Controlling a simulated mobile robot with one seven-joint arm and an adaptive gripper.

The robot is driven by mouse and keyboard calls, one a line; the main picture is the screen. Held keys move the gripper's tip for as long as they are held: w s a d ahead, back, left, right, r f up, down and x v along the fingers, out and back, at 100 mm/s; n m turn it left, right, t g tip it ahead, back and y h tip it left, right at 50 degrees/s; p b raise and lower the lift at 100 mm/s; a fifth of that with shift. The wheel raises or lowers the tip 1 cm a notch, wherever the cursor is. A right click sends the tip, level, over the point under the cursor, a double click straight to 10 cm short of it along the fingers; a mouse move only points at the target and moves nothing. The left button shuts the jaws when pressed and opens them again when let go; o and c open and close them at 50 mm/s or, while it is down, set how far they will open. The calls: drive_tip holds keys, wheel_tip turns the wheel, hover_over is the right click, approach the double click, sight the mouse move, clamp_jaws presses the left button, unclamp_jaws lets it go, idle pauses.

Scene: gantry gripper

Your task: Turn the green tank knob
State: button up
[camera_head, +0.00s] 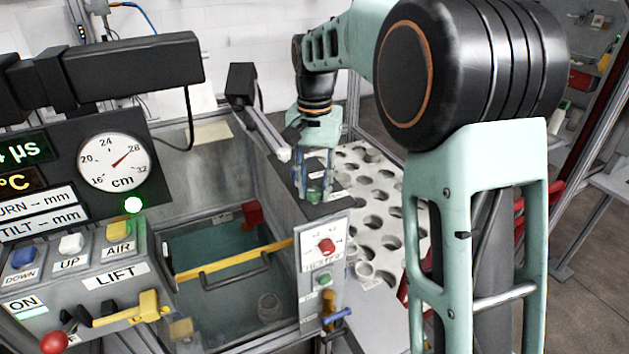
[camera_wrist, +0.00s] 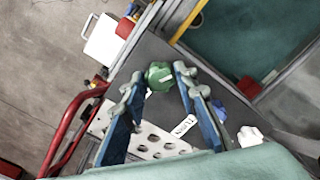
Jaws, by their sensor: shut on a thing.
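The green tank knob (camera_wrist: 158,76) is a lobed knob on a dark grey panel top. In the wrist view it sits between the tips of my two blue fingers. My gripper (camera_head: 315,188) is shut on the green knob, pointing down at the panel top beside the tank. In the head view the fingers largely hide the knob, and only a bit of green shows between them. I cannot tell from the knob how far it is turned.
A blue knob (camera_wrist: 218,110) and a white knob (camera_wrist: 250,136) stand close by my right finger. The water tank (camera_head: 225,245) with a yellow bar (camera_head: 235,259) lies left. A white perforated rack (camera_head: 372,190) is right. A lift control panel (camera_head: 100,265) and dial (camera_head: 114,162) are at left.

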sight(314, 190)
drive_tip(key=n+p, duration=0.1)
drive_tip(key=n, duration=0.4)
drive_tip(key=shift+r+n+p, duration=0.1)
drive_tip(key=shift+n+p, duration=0.2)
drive_tip(key=shift+p, duration=0.05)
drive_tip(key=n+p, duration=0.1)
drive_tip(key=n, duration=0.4)
drive_tip(key=shift+n, duration=0.3)
drive_tip(key=o, duration=1.1)
drive_tip(key=shift+o, duration=0.2)
wheel_tip(314, 190, up, 12)
